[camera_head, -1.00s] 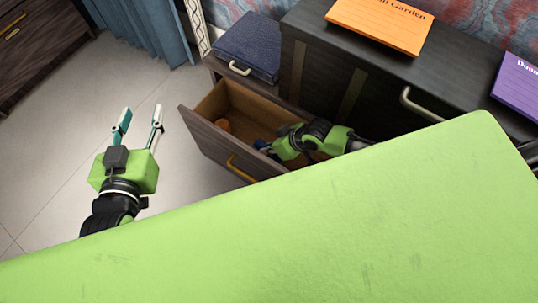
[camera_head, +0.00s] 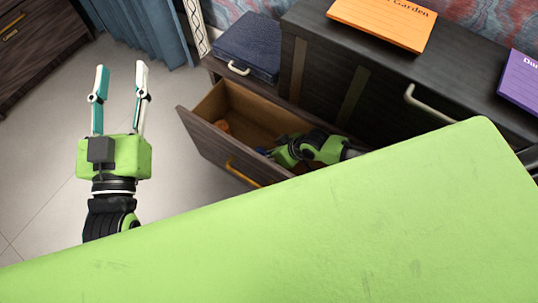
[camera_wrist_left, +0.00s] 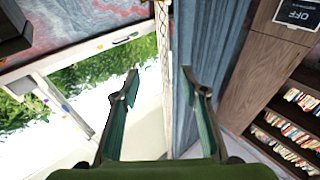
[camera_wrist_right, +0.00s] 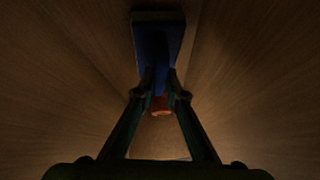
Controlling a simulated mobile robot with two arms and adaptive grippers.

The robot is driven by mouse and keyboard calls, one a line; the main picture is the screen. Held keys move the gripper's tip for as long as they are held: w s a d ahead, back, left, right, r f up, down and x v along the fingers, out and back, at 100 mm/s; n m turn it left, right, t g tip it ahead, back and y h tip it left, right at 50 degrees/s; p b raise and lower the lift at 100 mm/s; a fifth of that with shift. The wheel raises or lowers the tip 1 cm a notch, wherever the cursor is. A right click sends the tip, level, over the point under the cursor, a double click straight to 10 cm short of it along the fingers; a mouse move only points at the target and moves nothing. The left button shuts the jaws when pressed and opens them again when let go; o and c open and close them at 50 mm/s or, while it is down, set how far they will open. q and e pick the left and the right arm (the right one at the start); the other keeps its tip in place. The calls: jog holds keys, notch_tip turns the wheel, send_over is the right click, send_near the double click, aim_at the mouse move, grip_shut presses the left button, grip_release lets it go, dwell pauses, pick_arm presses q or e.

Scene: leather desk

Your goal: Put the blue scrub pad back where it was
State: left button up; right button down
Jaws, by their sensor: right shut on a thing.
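The blue scrub pad (camera_wrist_right: 155,45), with a dark edge, is between the fingertips of my right gripper (camera_wrist_right: 158,82) in the right wrist view. That gripper is shut on it. In the head view my right gripper (camera_head: 270,153) is down inside the open drawer (camera_head: 215,143), and only a bit of blue shows at its tips. Whether the pad touches the drawer bottom I cannot tell. My left gripper (camera_head: 120,85) is open and empty above the floor, left of the drawer. Its parted fingers also show in the left wrist view (camera_wrist_left: 158,80).
An orange item (camera_head: 223,126) lies in the drawer's left end. A dark blue case (camera_head: 247,45) sits behind the drawer. An orange book (camera_head: 380,24) and a purple book (camera_head: 520,82) lie on the dark cabinet. A large green surface (camera_head: 300,225) fills the foreground.

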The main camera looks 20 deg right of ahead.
pick_arm(q)
jog(key=shift+s+r, duration=0.1)
jog(key=shift+r, duration=0.25)
pick_arm(e)
jog(key=shift+f, duration=0.15)
pick_arm(q)
jog(key=shift+r+t, duration=0.15)
jog(key=shift+t, duration=0.15)
jog(key=shift+r, duration=0.15)
pick_arm(e)
jog(key=c, duration=2.1)
grip_release()
jog(key=shift+f, duration=0.1)
pick_arm(q)
jog(key=shift+d, duration=0.1)
